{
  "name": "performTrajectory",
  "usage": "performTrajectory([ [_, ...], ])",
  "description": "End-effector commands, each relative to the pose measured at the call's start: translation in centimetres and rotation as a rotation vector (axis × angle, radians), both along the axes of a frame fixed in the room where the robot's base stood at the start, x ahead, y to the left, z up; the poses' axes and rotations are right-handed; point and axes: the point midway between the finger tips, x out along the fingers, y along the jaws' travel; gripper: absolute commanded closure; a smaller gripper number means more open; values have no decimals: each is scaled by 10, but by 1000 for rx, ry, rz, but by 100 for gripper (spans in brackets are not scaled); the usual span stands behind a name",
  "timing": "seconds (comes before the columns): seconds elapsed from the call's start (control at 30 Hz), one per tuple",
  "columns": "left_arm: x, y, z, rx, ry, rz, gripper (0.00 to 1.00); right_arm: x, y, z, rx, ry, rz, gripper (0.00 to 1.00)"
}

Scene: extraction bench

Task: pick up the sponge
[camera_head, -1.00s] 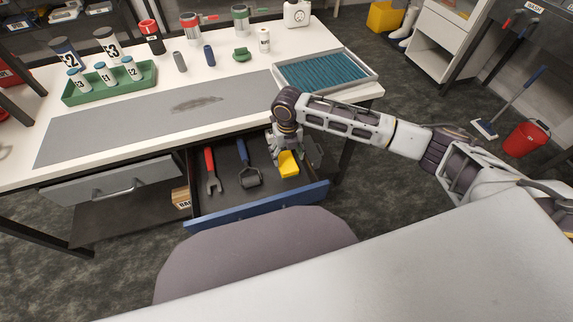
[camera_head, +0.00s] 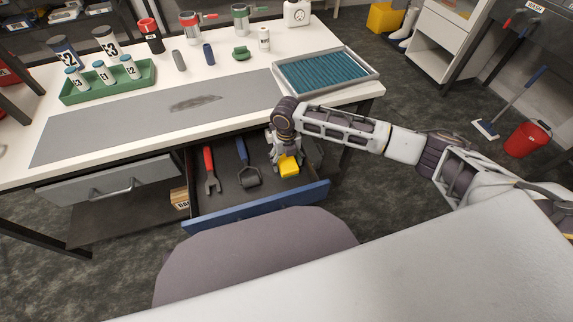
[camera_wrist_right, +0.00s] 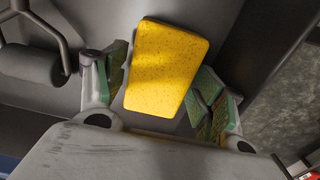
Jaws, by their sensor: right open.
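The yellow sponge (camera_head: 289,167) lies in the open drawer (camera_head: 258,201), towards its right end. My right gripper (camera_head: 284,155) is over the drawer at the sponge, pointing down. In the right wrist view the sponge (camera_wrist_right: 166,68) shows between the two green-padded fingers of my right gripper (camera_wrist_right: 163,98). The fingers are open, one on each side of it, with a small gap at the left. I cannot tell how far the fingertips are above the drawer floor. My left gripper is not in view.
A red-handled wrench (camera_head: 211,170) and a blue-handled roller (camera_head: 246,164) lie in the drawer, left of the sponge. The bench top (camera_head: 225,75) is above it, with a blue ribbed tray (camera_head: 323,72) near its right edge. A stool seat (camera_head: 255,255) stands before the drawer.

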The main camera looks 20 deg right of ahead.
Motion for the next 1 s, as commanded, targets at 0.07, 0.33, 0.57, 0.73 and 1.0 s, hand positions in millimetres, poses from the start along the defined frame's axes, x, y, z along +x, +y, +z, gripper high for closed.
performTrajectory([
  [0.07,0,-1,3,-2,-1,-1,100,0,0,-6,0,0,0,31],
  [0.33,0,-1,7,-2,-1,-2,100,0,0,-9,0,-1,0,31],
  [0.57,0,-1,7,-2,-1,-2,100,0,0,-9,0,-1,0,31],
  [0.73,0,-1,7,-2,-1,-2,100,0,0,-9,0,-1,0,43],
  [1.0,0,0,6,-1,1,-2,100,0,0,-9,0,-1,0,63],
])
